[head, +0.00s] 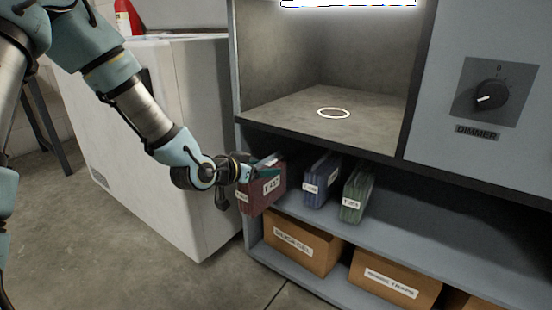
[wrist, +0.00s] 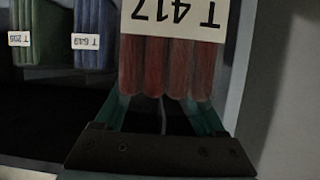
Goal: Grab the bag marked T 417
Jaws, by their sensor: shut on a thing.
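The red bag marked T 417 (head: 262,192) is at the left end of the middle shelf, in front of my arm's end in the head view. In the wrist view the red bag (wrist: 170,70) shows its white T 417 label upside down. My gripper (wrist: 168,108) is shut on this bag, one finger on each side of its ribbed end. In the head view my gripper (head: 262,168) reaches it from the left. I cannot tell whether the bag touches the shelf.
A blue bag (head: 320,180) and a green bag (head: 356,192) stand to the right on the shelf (head: 420,235). Cardboard boxes (head: 300,247) sit below. An empty lit compartment (head: 300,105) is above, with a white ring on its floor. A white cabinet (head: 190,150) stands left.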

